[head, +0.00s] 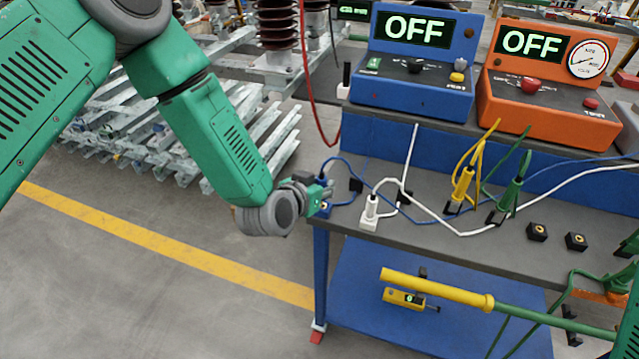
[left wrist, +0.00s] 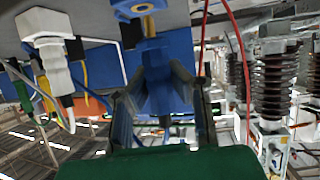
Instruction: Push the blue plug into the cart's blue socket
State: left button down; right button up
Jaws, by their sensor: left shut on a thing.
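The blue plug (left wrist: 165,80) is between the two dark fingers of my left gripper (left wrist: 160,105), which is shut on it. A brass pin stands out of the plug on the side towards the blue socket (left wrist: 135,8). The pin's tip is close to the socket's brass ring; I cannot tell if they touch. In the head view my left gripper (head: 322,190) is at the front left corner of the cart's top (head: 450,222), and the blue socket (head: 324,208) shows just below the fingers. The plug is mostly hidden there. My right gripper is not in view.
A white plug (head: 370,212) stands close right of the socket. Yellow (head: 462,188) and green (head: 510,195) plugs stand further right. Blue and orange boxes (head: 415,60) (head: 550,80) reading OFF are behind. A yellow rod (head: 435,287) crosses at lower right.

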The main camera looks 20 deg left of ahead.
pick_arm(q)
jog(key=shift+d+f, duration=0.35)
jog(key=shift+a+f+b, duration=0.25)
jog(key=shift+a+b, duration=0.05)
jog(key=shift+b, duration=0.1)
jog(key=shift+a, duration=0.25)
jog(key=shift+d+r+p, duration=0.25)
jog(key=shift+r+p, duration=0.2)
jog(key=shift+r, duration=0.05)
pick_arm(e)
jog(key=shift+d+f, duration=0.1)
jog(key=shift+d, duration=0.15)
pick_arm(q)
jog(key=shift+a, duration=0.15)
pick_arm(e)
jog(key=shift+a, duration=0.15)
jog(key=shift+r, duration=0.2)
pick_arm(q)
jog(key=shift+d, duration=0.25)
jog(key=shift+d+p, duration=0.15)
jog(key=shift+p, duration=0.15)
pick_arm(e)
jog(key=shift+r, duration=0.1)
